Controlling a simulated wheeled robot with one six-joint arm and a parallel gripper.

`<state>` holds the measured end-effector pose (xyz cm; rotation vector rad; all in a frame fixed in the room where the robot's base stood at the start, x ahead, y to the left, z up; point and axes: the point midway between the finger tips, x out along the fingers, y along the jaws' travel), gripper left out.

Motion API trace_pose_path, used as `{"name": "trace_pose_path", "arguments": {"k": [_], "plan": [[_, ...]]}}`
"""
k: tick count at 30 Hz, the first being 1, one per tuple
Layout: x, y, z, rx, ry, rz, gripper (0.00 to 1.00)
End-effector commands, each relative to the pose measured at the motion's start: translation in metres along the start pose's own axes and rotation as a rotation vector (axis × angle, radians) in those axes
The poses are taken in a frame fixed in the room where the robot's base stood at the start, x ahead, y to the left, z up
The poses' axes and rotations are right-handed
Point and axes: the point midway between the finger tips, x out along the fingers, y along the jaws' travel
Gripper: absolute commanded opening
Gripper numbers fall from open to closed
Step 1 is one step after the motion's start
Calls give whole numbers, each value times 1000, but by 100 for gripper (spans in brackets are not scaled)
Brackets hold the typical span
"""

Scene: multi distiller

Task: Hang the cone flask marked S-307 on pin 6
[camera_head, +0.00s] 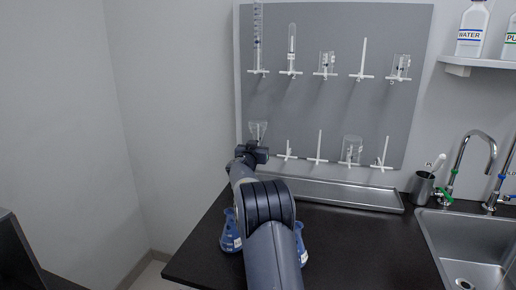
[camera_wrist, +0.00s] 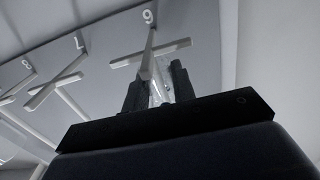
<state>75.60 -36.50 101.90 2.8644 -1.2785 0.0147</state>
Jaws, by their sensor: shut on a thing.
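A clear cone flask (camera_head: 258,130) is upside down, wide base up, at the left end of the board's lower row. My gripper (camera_head: 254,151) is just below it, shut on its neck. In the wrist view, clear glass (camera_wrist: 158,92) shows between the fingers of my gripper (camera_wrist: 158,84). A white pin with a crossbar (camera_wrist: 150,50) rises right behind the glass, under a label that reads as an upside-down 6. I cannot tell how far the pin is inside the flask. No S-307 marking is readable.
The grey pegboard (camera_head: 330,100) carries glassware on several other pins. A steel tray (camera_head: 340,193) lies below it. Flasks with blue liquid (camera_head: 230,238) (camera_head: 301,245) stand on the dark bench beside my arm. A sink (camera_head: 470,240) is at right.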

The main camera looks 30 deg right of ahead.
Motion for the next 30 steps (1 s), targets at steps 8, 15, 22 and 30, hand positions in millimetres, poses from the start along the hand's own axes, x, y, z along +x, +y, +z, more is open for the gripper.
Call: {"name": "trace_pose_path", "arguments": {"k": [8, 15, 22, 30], "plan": [[0, 0, 3, 1, 1, 0, 5], [0, 0, 3, 1, 1, 0, 32], [0, 0, 3, 1, 0, 0, 50], [-1, 0, 4, 0, 0, -1, 50]]}}
